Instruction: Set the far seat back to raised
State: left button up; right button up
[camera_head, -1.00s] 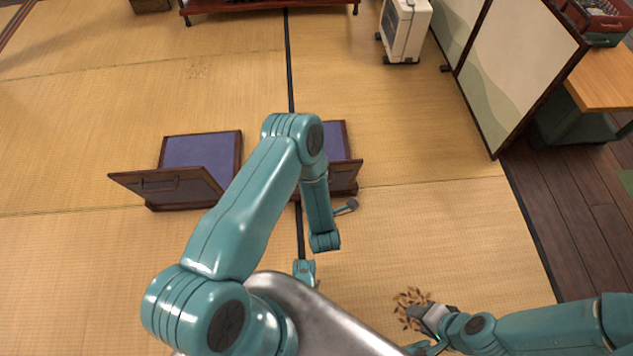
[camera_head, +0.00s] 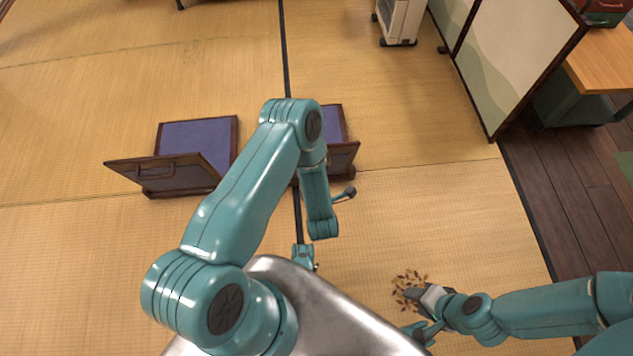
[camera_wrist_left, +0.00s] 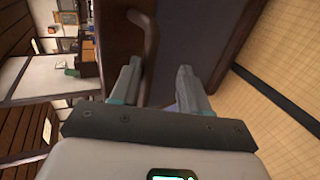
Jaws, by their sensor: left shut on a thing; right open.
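Two low floor seats with purple cushions and dark wooden frames stand on the tatami. The left seat (camera_head: 198,136) has its hinged back (camera_head: 160,176) leaning outward at a slant, with a bare handle on it. The right seat (camera_head: 333,122) is partly hidden behind my left arm; its wooden back (camera_head: 343,157) shows at the near side. In the left wrist view my left gripper (camera_wrist_left: 157,82) is shut on a bar handle (camera_wrist_left: 151,38) of a dark wooden panel. The arm hides this grip in the head view. My right gripper (camera_head: 417,296) is open and empty, low over the floor.
Scattered brown leaf-like bits (camera_head: 406,284) lie by my right gripper. A white heater (camera_head: 398,22) stands at the back, and a folding screen (camera_head: 510,65) at the right. A wooden table (camera_head: 603,65) is beyond it. Tatami between the seats and screen is clear.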

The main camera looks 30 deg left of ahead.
pick_arm(q)
jog(key=p+v, duration=0.6)
jog(key=v, duration=0.9)
jog(key=shift+s+d+r, duration=0.15)
jog(key=shift+s+d, duration=0.05)
jog(key=shift+s, duration=0.05)
